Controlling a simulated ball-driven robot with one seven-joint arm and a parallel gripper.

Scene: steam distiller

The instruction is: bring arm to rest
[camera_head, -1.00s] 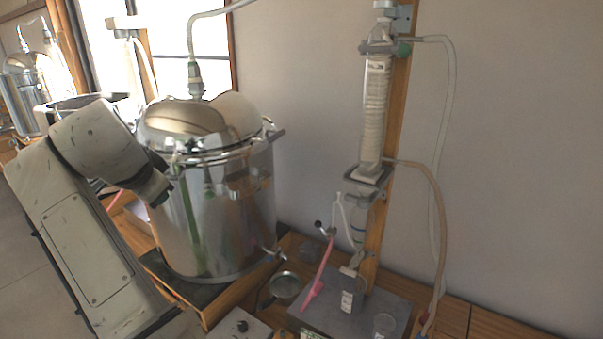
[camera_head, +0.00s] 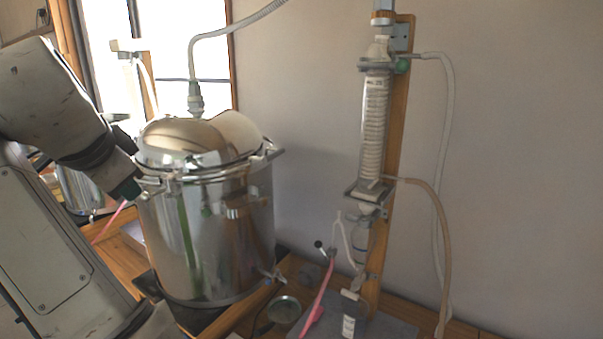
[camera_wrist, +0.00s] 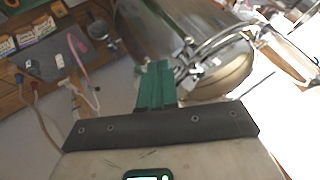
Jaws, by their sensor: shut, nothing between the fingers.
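My gripper (camera_wrist: 156,84) shows in the wrist view as green fingers pressed together, shut with nothing between them. In the head view my arm reaches in from the left, and the green gripper (camera_head: 129,189) is at the left side of the shiny steel still pot (camera_head: 222,235). I cannot tell whether it touches the pot. In the wrist view the pot's domed lid (camera_wrist: 225,75) and clamp rails lie beyond and to the right of the fingers.
A hose rises from the pot lid. A glass condenser (camera_head: 375,125) stands on a wooden post at right, with hoses beside it. A small round dish (camera_head: 284,309) sits near the pot's tap. Blank wall fills the right side.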

